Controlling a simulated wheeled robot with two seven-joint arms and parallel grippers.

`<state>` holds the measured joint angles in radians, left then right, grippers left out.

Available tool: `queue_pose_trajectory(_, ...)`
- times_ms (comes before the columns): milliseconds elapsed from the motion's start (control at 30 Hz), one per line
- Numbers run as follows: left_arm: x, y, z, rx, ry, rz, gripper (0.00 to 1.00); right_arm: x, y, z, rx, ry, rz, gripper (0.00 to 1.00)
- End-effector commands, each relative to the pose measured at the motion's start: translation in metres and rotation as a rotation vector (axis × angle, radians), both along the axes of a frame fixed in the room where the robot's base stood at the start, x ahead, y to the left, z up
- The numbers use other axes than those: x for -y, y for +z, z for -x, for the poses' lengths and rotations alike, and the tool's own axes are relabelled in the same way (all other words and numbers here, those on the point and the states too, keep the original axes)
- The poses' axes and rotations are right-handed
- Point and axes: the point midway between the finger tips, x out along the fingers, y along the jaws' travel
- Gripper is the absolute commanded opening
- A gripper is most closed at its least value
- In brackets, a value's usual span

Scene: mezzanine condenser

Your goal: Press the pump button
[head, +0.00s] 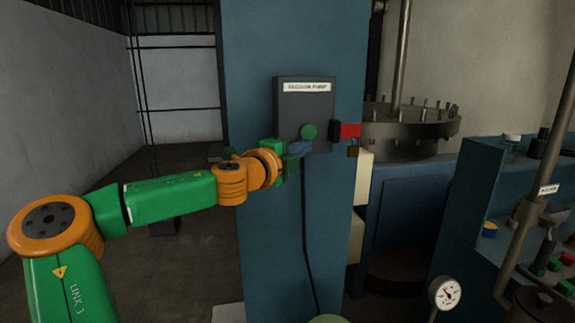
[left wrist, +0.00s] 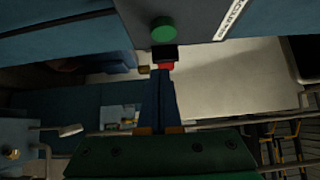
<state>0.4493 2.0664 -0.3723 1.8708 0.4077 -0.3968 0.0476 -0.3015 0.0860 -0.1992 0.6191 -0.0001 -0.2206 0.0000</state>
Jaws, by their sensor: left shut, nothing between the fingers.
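A grey pump box (head: 290,110) with a white label ending in "PUMP" (head: 306,87) is fixed to a blue column. A round green button (head: 308,131) sits low on its face and also shows at the top of the left wrist view (left wrist: 164,29). My left gripper (head: 300,147) is shut and empty, its blue fingers just below and slightly left of the button in the head view. In the left wrist view the shut fingers (left wrist: 161,78) point up toward the box, with a gap in the picture below the button. Contact with the box cannot be told. My right gripper is out of view.
A red block (head: 350,131) with a black part and a small padlock (head: 353,151) sits beside the box on the right. A dark cable (head: 305,230) hangs below the box. A blue console (head: 470,200) with buttons and a gauge (head: 445,293) stands at right. Open floor lies left.

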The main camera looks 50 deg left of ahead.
Motion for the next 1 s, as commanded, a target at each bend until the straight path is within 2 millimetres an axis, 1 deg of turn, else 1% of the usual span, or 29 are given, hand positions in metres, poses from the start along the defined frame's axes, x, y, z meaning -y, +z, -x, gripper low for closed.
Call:
queue_pose_trajectory(33,0.002,-0.007,0.010,0.004,0.003,-0.005,0.00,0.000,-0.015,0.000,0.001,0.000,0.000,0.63)
queue_pose_trajectory(100,0.006,-0.006,0.024,0.002,0.005,-0.006,0.00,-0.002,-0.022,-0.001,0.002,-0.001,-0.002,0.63)
queue_pose_trajectory(233,0.013,-0.005,0.046,0.001,0.006,-0.002,0.00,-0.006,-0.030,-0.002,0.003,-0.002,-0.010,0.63)
queue_pose_trajectory(300,0.016,-0.003,0.054,0.000,0.004,-0.002,0.00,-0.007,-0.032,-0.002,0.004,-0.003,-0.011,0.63)
queue_pose_trajectory(400,0.017,-0.003,0.060,0.000,0.004,0.000,0.00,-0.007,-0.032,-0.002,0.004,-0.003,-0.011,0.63)
queue_pose_trajectory(867,0.018,-0.002,0.061,-0.001,0.003,0.001,0.00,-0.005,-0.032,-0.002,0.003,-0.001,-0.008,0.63)
queue_pose_trajectory(933,0.017,-0.005,0.056,-0.001,-0.004,0.012,0.00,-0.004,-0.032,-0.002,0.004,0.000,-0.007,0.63)
queue_pose_trajectory(967,0.016,-0.008,0.051,0.001,-0.012,0.026,0.00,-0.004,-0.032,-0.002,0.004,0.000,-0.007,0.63)
queue_pose_trajectory(1000,0.012,-0.016,0.041,0.001,-0.025,0.053,0.00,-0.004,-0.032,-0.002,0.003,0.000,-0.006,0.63)
